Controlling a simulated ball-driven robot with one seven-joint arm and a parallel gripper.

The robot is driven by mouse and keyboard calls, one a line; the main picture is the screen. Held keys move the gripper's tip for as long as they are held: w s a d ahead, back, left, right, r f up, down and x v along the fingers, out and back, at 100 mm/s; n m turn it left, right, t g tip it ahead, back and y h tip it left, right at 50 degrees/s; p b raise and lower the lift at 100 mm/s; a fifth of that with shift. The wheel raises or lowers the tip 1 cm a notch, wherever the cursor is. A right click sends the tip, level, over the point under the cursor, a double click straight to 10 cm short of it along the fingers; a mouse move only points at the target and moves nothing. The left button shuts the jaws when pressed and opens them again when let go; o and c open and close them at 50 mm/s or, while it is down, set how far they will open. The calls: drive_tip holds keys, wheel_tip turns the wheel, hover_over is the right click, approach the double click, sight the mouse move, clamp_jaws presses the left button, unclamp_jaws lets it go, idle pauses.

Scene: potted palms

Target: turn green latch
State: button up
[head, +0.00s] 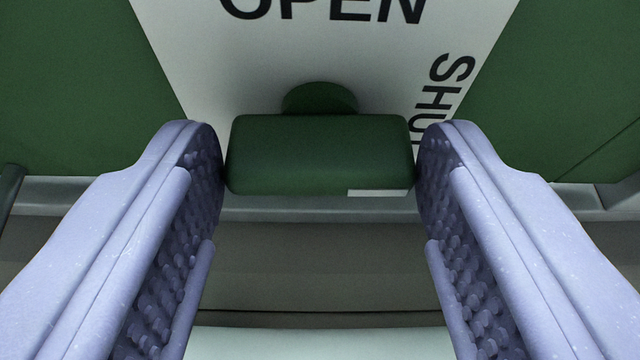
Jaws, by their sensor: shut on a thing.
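The green latch (320,155) is a dark green block-shaped handle in the middle of the head view, lying level across the picture. A round green hub (318,98) shows just behind its upper edge. A small white mark is at its lower right. My gripper (320,165) has its two pale lilac, studded fingers on either side of the latch, shut on its left and right ends. Behind it is a white label plate (270,60) with "OPEN" across the top and "SHU..." running down the right, its last letters hidden.
Green panels (80,80) flank the white plate at left and right. A grey ledge (320,208) runs across below the latch, with a darker band and a pale surface (320,343) lower down. The space between my fingers in front of the latch is clear.

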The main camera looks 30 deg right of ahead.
drive_tip(key=shift+w+a+n+g+h, duration=0.1)
drive_tip(key=shift+a+n+g+h, duration=0.2)
drive_tip(key=shift+n+h, duration=0.35)
drive_tip(key=n+p, duration=0.1)
drive_tip(key=n+h, duration=0.1)
drive_tip(key=n, duration=0.1)
drive_tip(key=shift+w+a+h+p, duration=0.1)
drive_tip(key=shift+a+h+p, duration=0.05)
drive_tip(key=shift+h+p, duration=0.15)
drive_tip(key=shift+w+a+f+n+g+h+p, duration=0.15)
drive_tip(key=shift+n+h+p, duration=0.2)
drive_tip(key=shift+n+p, duration=0.3)
drive_tip(key=shift+s+f+n+g+h+p, duration=0.15)
drive_tip(key=shift+n+h+p, duration=0.15)
drive_tip(key=shift+n+p, duration=0.3)
drive_tip(key=shift+w+a+f+n+h+p, duration=0.1)
drive_tip(key=shift+n+h+p, duration=0.3)
drive_tip(key=shift+n, duration=0.25)
drive_tip(key=shift+w+f+n+h+p, duration=0.1)
drive_tip(key=shift+n+h+p, duration=0.25)
drive_tip(key=shift+n, duration=0.3)
drive_tip(key=o, duration=1.1)
drive_tip(key=shift+s, duration=0.1)
drive_tip(key=shift+c, duration=0.2)
